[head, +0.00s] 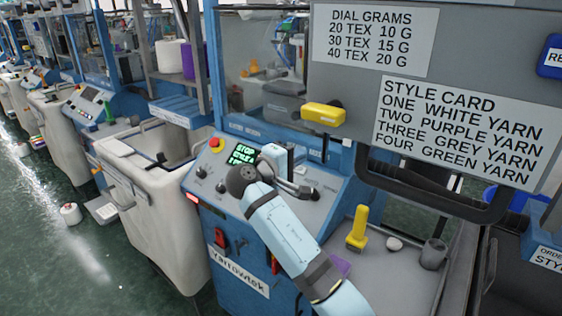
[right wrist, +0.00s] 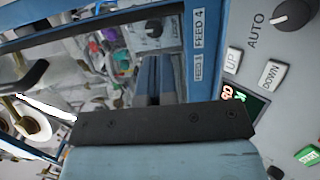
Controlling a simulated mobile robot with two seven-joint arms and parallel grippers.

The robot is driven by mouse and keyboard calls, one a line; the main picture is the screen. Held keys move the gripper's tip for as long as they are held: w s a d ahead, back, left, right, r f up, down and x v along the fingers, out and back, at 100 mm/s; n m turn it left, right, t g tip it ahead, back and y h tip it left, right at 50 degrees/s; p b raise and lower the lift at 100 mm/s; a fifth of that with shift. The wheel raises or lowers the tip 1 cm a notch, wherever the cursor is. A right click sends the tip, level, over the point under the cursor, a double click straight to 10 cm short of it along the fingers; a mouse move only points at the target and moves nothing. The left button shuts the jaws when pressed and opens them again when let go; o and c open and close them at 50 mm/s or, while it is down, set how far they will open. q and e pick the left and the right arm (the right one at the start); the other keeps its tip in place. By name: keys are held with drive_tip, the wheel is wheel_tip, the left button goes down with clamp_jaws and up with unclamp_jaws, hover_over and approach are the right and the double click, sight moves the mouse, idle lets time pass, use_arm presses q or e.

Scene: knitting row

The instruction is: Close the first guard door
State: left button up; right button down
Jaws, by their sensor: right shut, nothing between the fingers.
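The knitting machine in front of me has a blue-framed guard with a clear panel (head: 248,50) above its sloped control panel (head: 318,192). I cannot tell from this angle how far the guard door stands open. My right gripper (head: 274,156) is over the control panel, below the guard, partly hidden by its own wrist. In the right wrist view its dark fingers (right wrist: 153,82) are together and empty, before the blue guard frame (right wrist: 197,45) labelled FEED 4 and FEED 1. A dark curved handle (right wrist: 24,76) shows at the left there. My left gripper is out of view.
A grey board (head: 350,85) with a style card and a yellow block (head: 323,114) hangs close at the upper right. A cream bin (head: 135,180) stands left of the machine.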

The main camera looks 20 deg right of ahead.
sight(313, 148)
drive_tip(key=x, duration=0.3)
drive_tip(key=shift+w+d, duration=0.1)
drive_tip(key=shift+d, duration=0.1)
